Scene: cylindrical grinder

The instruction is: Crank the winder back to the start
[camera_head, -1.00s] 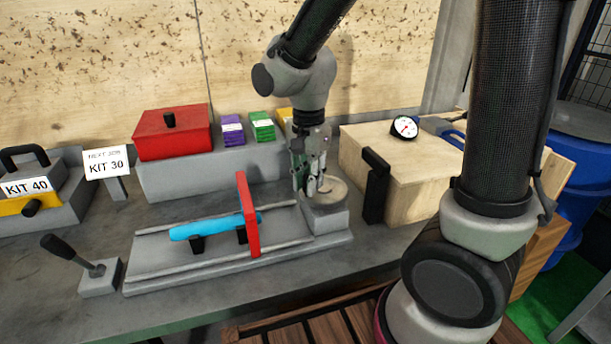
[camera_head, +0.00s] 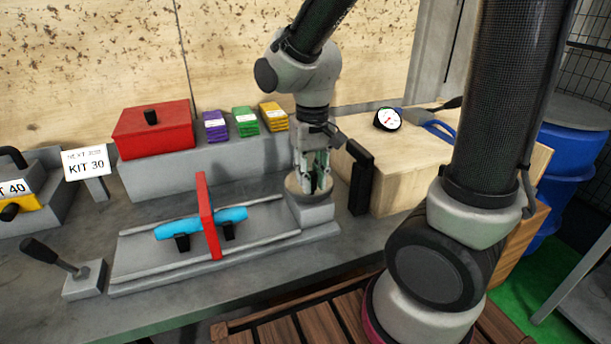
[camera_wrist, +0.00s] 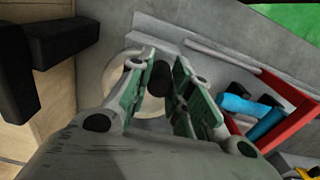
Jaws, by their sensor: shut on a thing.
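The winder is a round pale disc (camera_head: 297,188) on a grey block at the right end of a grey slide bed (camera_head: 135,262). My gripper (camera_head: 318,186) points down over the disc. In the wrist view, its green-padded fingers (camera_wrist: 166,84) are closed around the winder's upright black knob (camera_wrist: 159,75). A red upright plate (camera_head: 207,217) stands across the slide near its middle. A light-blue bar (camera_head: 176,229) shows on both sides of the plate, carried by two black supports. The plate and bar also show at the right of the wrist view.
A black upright post (camera_head: 361,180) and wooden box (camera_head: 405,160) with a dial gauge (camera_head: 387,119) stand close right of the winder. A black-handled lever (camera_head: 60,260) stands front left. Behind are a red-lidded box (camera_head: 150,135) and coloured packs (camera_head: 245,122).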

